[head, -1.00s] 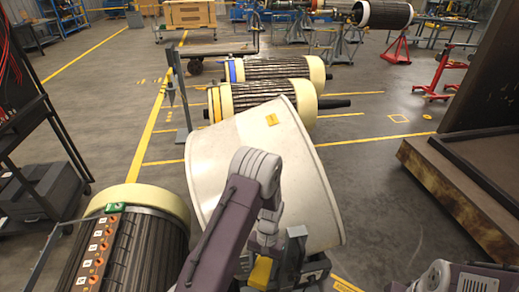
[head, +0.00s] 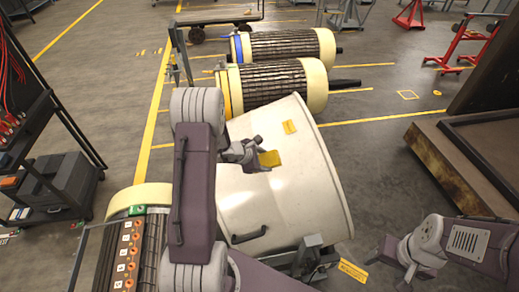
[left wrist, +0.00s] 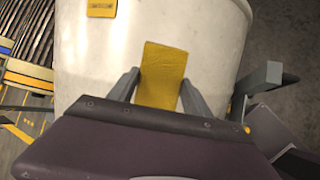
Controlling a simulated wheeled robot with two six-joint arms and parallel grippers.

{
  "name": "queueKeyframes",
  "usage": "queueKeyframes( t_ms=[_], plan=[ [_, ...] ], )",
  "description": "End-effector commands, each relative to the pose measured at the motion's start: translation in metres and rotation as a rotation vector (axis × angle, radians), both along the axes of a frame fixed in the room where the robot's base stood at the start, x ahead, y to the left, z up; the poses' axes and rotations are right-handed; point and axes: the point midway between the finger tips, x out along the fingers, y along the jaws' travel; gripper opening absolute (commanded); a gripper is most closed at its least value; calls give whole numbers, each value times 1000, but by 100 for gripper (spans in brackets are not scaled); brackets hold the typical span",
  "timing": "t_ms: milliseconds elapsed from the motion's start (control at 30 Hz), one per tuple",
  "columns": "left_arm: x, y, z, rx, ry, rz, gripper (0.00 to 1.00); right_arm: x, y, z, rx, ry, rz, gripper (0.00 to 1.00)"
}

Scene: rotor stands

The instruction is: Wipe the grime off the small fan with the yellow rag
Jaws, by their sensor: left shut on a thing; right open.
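My left gripper (head: 258,157) is shut on the yellow rag (head: 270,159). It holds the rag in front of the large white tapered drum (head: 290,195); I cannot tell whether the rag touches it. In the left wrist view the rag (left wrist: 162,75) hangs out between the two grey fingers, against the white drum (left wrist: 210,50). My right gripper (head: 390,264) is open and empty at the lower right, apart from the drum. I cannot make out a small fan or any grime in these views.
The drum has a yellow label (head: 290,127) and a black handle (head: 249,235). Ribbed rotors (head: 275,85) lie behind it, another (head: 125,250) at the lower left. A black cart (head: 50,185) stands left. A rusty-edged platform (head: 465,180) is right.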

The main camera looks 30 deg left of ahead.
Motion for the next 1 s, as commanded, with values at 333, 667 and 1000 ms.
queueKeyframes(
  t_ms=[333, 667, 1000],
  plan=[
    [10, 1, -17, -1, -3, 11, 25, 0, 0, -5, 0, 1, 0, 62],
    [28, 0, -47, -1, -3, 11, 25, 0, 0, -10, 0, 0, 0, 62],
    [31, 0, -51, -1, -4, 11, 25, 0, 0, -10, 0, 0, 0, 62]
  ],
)
